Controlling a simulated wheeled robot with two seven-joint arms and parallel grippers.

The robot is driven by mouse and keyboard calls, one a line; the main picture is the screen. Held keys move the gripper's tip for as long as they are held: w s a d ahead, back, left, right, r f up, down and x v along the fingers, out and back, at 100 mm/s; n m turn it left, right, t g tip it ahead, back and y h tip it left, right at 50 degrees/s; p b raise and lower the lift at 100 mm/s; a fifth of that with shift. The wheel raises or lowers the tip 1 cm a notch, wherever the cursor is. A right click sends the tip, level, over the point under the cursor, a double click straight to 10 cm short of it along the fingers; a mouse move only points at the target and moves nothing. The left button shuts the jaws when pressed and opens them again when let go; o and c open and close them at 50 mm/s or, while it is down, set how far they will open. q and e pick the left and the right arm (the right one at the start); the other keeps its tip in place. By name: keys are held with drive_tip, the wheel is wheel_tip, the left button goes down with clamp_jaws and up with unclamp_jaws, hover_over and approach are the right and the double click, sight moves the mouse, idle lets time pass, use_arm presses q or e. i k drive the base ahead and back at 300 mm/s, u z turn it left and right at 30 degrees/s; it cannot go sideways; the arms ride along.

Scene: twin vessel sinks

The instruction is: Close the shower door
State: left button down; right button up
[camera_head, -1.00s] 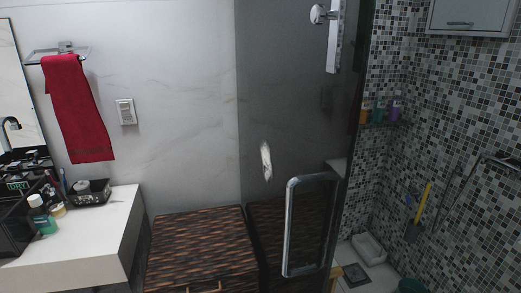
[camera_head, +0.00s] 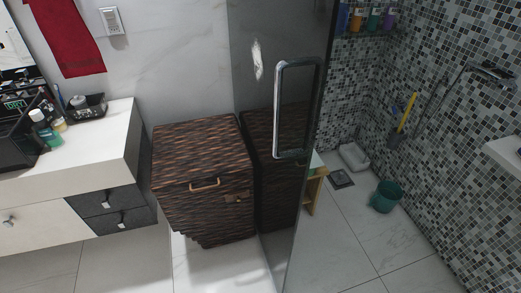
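The shower door is a dark glass panel (camera_head: 250,85) standing upright in the middle of the head view. Its long chrome handle (camera_head: 278,110) is on the near face, close to the panel's right edge. The shower area with mosaic walls shows to the right of the panel, and its floor is visible past that edge. I cannot tell exactly how far the door stands from its frame. Neither of my grippers shows in the view, and nothing is touching the handle.
A brown woven hamper (camera_head: 205,175) stands left of the glass, close to it. A white vanity counter (camera_head: 75,145) with drawers is further left. A green bucket (camera_head: 386,196) and a small wooden stool (camera_head: 316,185) are on the shower side. Tiled floor (camera_head: 345,250) is clear at front right.

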sight(280, 50)
drive_tip(key=z, duration=0.1)
drive_tip(key=k, duration=0.25)
drive_tip(key=u, duration=0.85)
drive_tip(key=i, duration=0.65)
drive_tip(key=z, duration=1.9)
